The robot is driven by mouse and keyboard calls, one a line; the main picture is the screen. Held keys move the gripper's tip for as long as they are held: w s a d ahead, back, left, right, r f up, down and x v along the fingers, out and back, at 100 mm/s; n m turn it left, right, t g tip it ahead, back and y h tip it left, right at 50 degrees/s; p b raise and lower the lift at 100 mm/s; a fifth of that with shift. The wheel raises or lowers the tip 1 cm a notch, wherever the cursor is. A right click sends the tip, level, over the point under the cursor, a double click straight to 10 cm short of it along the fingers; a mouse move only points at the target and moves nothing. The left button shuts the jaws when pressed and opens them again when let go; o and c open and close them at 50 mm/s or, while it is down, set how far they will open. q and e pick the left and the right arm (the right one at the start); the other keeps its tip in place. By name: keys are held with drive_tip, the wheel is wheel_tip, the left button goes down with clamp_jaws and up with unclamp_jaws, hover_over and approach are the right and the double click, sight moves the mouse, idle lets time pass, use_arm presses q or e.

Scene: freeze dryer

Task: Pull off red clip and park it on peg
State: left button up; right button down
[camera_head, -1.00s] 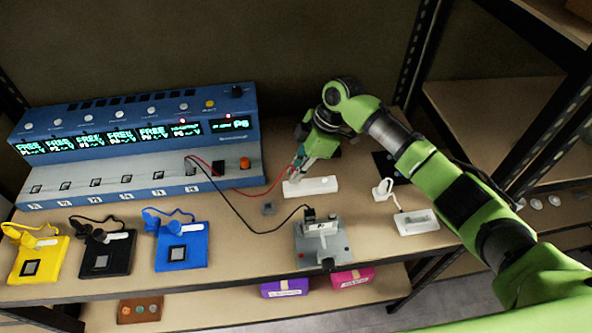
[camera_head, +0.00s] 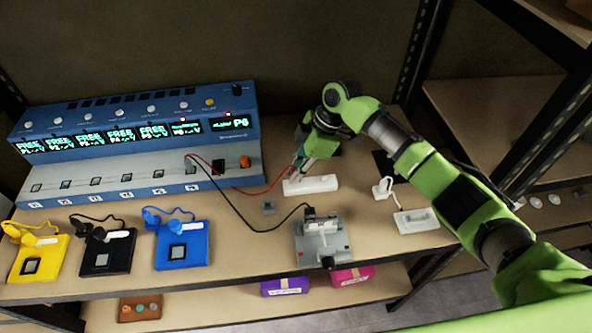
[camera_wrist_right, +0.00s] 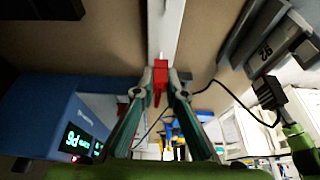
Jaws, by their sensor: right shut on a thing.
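My right gripper (camera_head: 297,174) is shut at the left end of a white block (camera_head: 322,185) on the bench. In the right wrist view, the gripper (camera_wrist_right: 160,88) has its fingertips closed on the red clip (camera_wrist_right: 160,72). The clip lies against or just over the white block (camera_wrist_right: 165,25); whether it touches a peg I cannot tell. In the head view the fingers hide the clip. A red lead (camera_head: 265,190) runs from the blue unit to it. A black lead (camera_head: 262,230) runs to a grey fixture (camera_head: 322,258). My left gripper is not in view.
The blue unit (camera_head: 130,125) with lit displays stands at the back left. Yellow (camera_head: 50,250), black (camera_head: 97,262) and blue (camera_head: 194,231) plates line the front left. A white holder (camera_head: 416,222) sits right of the fixture. A small grey block (camera_head: 268,208) lies mid-bench.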

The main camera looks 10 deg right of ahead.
drive_tip(key=shift+f+b, duration=0.45)
drive_tip(key=shift+f, duration=0.35)
drive_tip(key=c, duration=2)
unclamp_jaws()
